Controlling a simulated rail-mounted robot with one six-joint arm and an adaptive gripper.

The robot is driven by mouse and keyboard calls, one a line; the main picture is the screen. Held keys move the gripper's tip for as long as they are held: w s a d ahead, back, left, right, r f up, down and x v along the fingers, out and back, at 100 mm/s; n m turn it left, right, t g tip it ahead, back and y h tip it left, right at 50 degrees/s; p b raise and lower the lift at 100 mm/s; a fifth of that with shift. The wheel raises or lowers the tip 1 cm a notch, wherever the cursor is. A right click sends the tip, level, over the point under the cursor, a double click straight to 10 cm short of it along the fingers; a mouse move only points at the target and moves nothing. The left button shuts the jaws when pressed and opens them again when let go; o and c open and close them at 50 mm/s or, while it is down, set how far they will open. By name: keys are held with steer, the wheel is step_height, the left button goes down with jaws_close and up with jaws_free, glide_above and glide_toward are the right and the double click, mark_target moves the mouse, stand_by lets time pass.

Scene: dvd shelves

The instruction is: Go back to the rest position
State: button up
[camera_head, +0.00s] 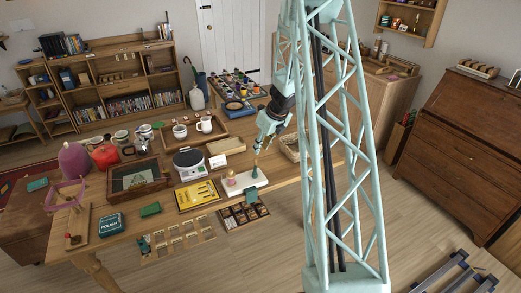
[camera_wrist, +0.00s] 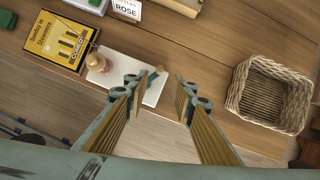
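My gripper (camera_head: 256,166) hangs over the front edge of the long wooden table, above a white board. In the wrist view the two fingers of my gripper (camera_wrist: 157,98) are spread apart with nothing between them. The white board (camera_wrist: 128,68) lies on the table below and a little ahead of the fingers; it also shows in the head view (camera_head: 243,188). A small round-topped wooden piece (camera_wrist: 97,62) stands at its left end. A small stick-like piece (camera_wrist: 157,71) is at its right end, close to the fingertips and partly hidden.
A wicker basket (camera_wrist: 271,93) stands right of my gripper. A yellow booklet (camera_wrist: 58,39) lies left of the board. A white scale (camera_head: 189,163), a red kettle (camera_head: 105,156) and a wooden tray (camera_head: 193,133) crowd the table. DVD shelves (camera_head: 98,85) stand behind.

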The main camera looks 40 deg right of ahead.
stand_by(0.8)
